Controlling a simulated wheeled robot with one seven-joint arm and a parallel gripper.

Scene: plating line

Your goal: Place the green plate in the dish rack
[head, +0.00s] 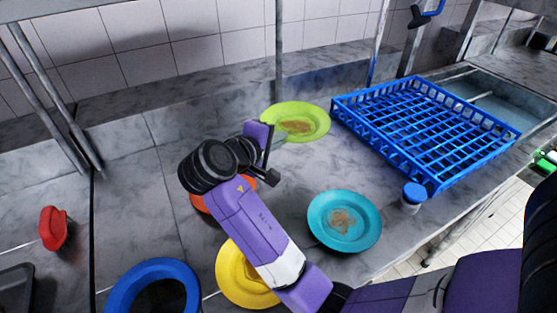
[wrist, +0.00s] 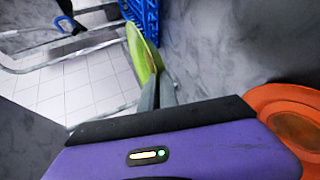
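The green plate (head: 318,118), with brown residue in its middle, is at the back of the counter, left of the dish rack. The dish rack (head: 425,130) is a blue slatted crate at the right and holds nothing. My gripper (head: 282,141) is at the plate's near left rim. In the wrist view the two grey fingers (wrist: 158,92) are close together with the rim of the green plate (wrist: 142,52) between their tips. The plate looks about level; I cannot tell whether it is clear of the counter.
A teal plate (head: 326,236), a yellow plate (head: 229,278) and an orange plate (head: 207,206) lie nearer on the counter. A blue ring-like item (head: 117,289) and a red item (head: 53,228) are at left. A blue-capped jar (head: 412,197) stands by the rack's near corner.

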